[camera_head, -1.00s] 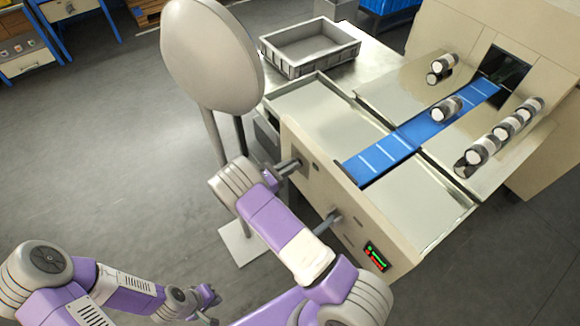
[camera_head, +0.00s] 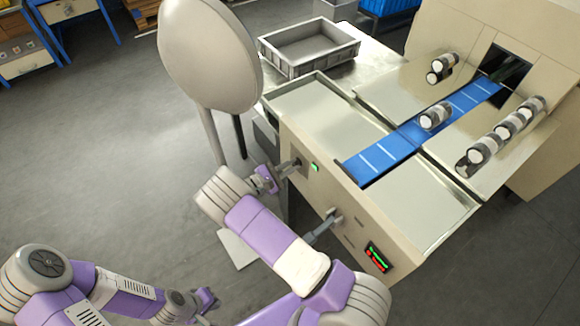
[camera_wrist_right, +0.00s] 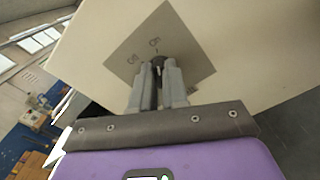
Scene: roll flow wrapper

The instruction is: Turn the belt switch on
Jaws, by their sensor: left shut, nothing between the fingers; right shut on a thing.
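The belt switch (camera_wrist_right: 157,60) is a small dark knob on a grey plate (camera_wrist_right: 193,50) with markings, on the machine's beige front panel. My right gripper (camera_wrist_right: 161,70) is shut on it, its two fingers on either side, hiding most of the knob. My left gripper (camera_head: 207,299) is shut and empty, low over the floor and away from the machine.
A grey lever (camera_head: 328,224) sticks out of the front panel, close to my right arm. A red and green display (camera_head: 376,257) is right of it. A white-and-dark roll (camera_head: 434,116) lies on the belt. A grey crate (camera_head: 310,48) stands behind.

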